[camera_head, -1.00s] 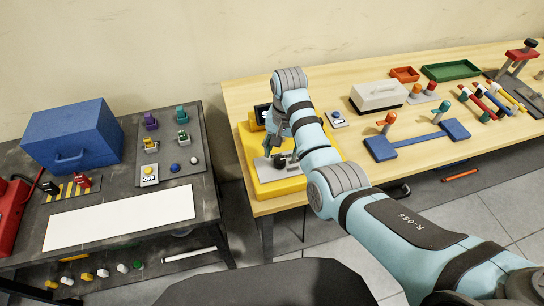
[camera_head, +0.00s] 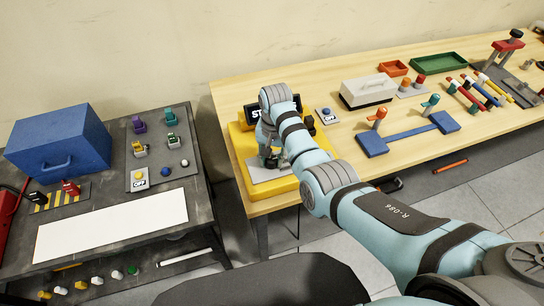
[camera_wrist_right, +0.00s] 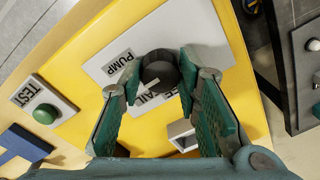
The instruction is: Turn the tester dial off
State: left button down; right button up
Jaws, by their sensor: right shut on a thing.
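The tester is a yellow box (camera_head: 236,148) on the near left end of the wooden bench, with a dark display (camera_head: 254,114) partly hidden by my arm. In the right wrist view, its yellow face (camera_wrist_right: 82,85) carries a white plate (camera_wrist_right: 182,28) with a PUMP label. A dark round dial (camera_wrist_right: 160,70) stands on this plate. My right gripper (camera_head: 270,158) is at the plate. In the right wrist view its green-padded fingers (camera_wrist_right: 160,80) are shut on the dial, one on each side. The dial's pointer setting is hard to read. My left gripper is not in view.
A dark table (camera_head: 200,208) with small switches is at the left, across a gap.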

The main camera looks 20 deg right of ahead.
jog(key=shift+d, duration=0.1)
jog(key=shift+c, duration=0.2)
jog(key=n, duration=0.4)
jog(key=shift+w+n, duration=0.1)
jog(key=shift+n, duration=0.2)
jog(key=n, duration=0.4)
jog(key=shift+n, duration=0.3)
jog(key=n, duration=0.4)
jog(key=shift+n, duration=0.3)
jog(key=shift+n+g, duration=0.3)
jog(key=shift+n, duration=1.8)
jog(key=shift+f, duration=0.1)
jog(key=o, duration=1.1)
jog(key=shift+c, duration=0.2)
jog(key=shift+o, duration=0.6)
jog(key=shift+w+a, duration=0.1)
jog(key=shift+a, duration=0.1)
